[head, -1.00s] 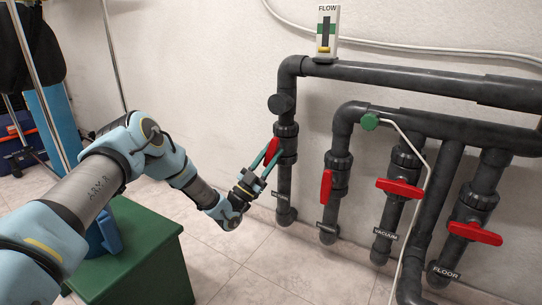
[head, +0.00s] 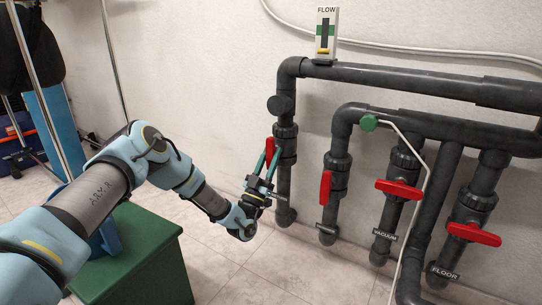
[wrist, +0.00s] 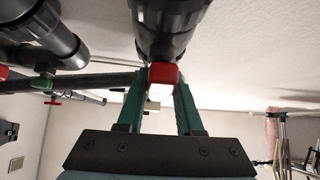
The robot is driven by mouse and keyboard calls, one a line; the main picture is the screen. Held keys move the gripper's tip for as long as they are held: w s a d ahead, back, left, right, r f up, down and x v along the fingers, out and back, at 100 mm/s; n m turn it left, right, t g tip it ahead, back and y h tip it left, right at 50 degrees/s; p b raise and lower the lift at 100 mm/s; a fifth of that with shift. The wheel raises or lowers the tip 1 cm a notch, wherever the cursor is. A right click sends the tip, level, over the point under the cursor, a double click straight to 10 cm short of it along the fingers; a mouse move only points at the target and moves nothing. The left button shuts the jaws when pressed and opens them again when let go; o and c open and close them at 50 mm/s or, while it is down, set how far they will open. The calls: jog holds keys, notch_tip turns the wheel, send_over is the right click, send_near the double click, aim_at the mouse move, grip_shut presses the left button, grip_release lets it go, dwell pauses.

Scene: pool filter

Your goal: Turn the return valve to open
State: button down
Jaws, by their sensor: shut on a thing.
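My gripper (head: 270,158) is shut on the red handle (head: 269,147) of the valve on the leftmost vertical pipe (head: 284,175). The handle now looks close to upright, roughly along the pipe. In the wrist view the red handle end (wrist: 163,73) sits between the two green fingers, in front of the dark valve body (wrist: 168,28). The small label low on this pipe is partly hidden by my gripper and cannot be read.
Other red valve handles stand to the right: an upright one (head: 325,187), then two crosswise ones (head: 399,189) (head: 474,234). A FLOW gauge (head: 326,35) tops the upper pipe. A green box (head: 135,265) stands under my arm. The floor between is clear.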

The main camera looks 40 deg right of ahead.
jog(key=shift+f, duration=0.1)
jog(key=c, duration=0.6)
grip_release()
jog(key=shift+o, duration=0.2)
jog(key=p+v, duration=0.2)
jog(key=v, duration=0.8)
jog(key=shift+a+f, duration=0.25)
jog(key=shift+a, duration=0.05)
jog(key=shift+p, duration=0.3)
